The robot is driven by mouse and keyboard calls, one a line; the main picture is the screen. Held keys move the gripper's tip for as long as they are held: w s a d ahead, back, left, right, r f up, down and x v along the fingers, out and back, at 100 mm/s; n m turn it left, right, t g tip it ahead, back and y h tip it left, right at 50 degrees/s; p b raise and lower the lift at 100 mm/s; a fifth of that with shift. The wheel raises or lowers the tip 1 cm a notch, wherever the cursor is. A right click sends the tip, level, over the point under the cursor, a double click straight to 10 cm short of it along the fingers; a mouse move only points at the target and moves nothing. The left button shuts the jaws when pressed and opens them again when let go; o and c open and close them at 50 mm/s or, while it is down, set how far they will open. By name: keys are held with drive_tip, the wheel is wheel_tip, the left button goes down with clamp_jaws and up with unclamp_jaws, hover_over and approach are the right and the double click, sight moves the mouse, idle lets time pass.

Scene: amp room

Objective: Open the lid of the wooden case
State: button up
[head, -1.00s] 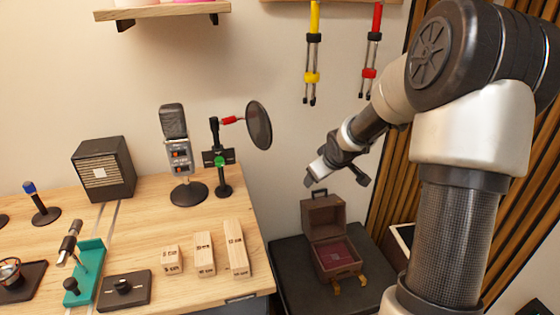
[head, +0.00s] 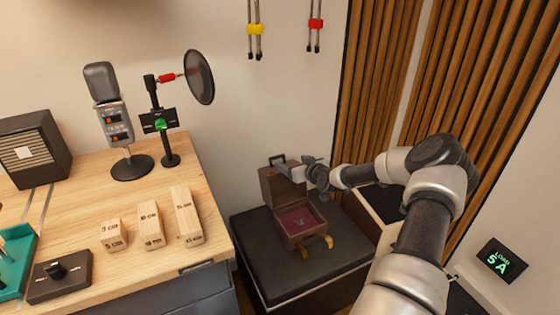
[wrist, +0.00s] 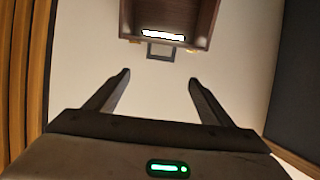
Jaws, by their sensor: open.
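The wooden case (head: 302,237) is brown, with a dark red interior and brass-coloured pieces at its front. Its lid (head: 274,187) stands raised, roughly upright, at the back of the body. A dark handle shows on top of the lid. My gripper (head: 289,172) is beside the lid's upper right and partly covers it in the head view. In the wrist view the lid (wrist: 205,22) is at the top with the dark square handle (wrist: 163,58) below it. My open gripper (wrist: 158,77) is empty, with both fingertips apart from the handle in that picture.
The case stands on a dark box-like stand (head: 258,248). A wooden desk (head: 75,235) with wooden blocks (head: 151,226) and a microphone (head: 113,112) is at left. Wooden slats (head: 375,85) line the wall behind at right. A lit display (head: 502,260) is at far right.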

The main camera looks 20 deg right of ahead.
sight(277, 157)
drive_tip(key=b+x, duration=0.1)
drive_tip(key=x, duration=0.4)
drive_tip(key=b+x, duration=0.2)
drive_tip(key=x, duration=0.3)
drive_tip(key=shift+w+a+f, duration=0.1)
drive_tip(key=shift+w+f, duration=0.15)
drive_tip(key=shift+f, duration=0.15)
drive_tip(key=shift+x, duration=0.8)
drive_tip(key=shift+r, duration=0.15)
